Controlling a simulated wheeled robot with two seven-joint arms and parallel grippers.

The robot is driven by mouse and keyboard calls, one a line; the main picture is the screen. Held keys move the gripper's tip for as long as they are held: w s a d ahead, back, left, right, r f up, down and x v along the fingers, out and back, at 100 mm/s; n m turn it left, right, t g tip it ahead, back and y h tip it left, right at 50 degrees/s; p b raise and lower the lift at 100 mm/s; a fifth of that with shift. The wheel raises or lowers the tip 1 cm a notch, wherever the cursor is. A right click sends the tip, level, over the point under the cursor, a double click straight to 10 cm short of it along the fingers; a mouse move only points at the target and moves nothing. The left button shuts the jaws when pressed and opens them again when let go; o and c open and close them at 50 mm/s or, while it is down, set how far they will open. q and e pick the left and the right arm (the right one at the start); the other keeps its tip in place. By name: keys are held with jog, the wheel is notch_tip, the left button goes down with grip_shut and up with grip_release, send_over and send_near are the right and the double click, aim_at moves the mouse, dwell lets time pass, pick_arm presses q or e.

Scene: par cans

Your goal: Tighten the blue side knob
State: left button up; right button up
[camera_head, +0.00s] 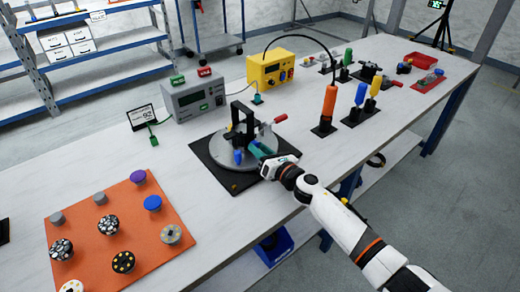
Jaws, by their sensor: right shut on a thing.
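A round grey fixture (222,164) sits on a black square mat (212,179) in the middle of the table. A black upright frame (236,131) stands on it, with a red-handled lever (274,121) at its right. The blue side knob (238,157) shows low on the frame's front. My right gripper (254,149) reaches in from the right, its fingers at the fixture beside the frame. It is shut on the blue knob, though the contact is small and partly hidden. My left gripper is out of view.
An orange mat (120,251) with several round knobs and cans lies at the left. A grey meter (195,96) and a yellow power supply (272,74) stand behind. An orange-handled tool (328,105) and several coloured handles stand upright at the right. The table's front edge runs below my arm.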

jog(key=shift+m, duration=1.3)
jog(key=shift+f, duration=0.1)
jog(key=o, duration=1)
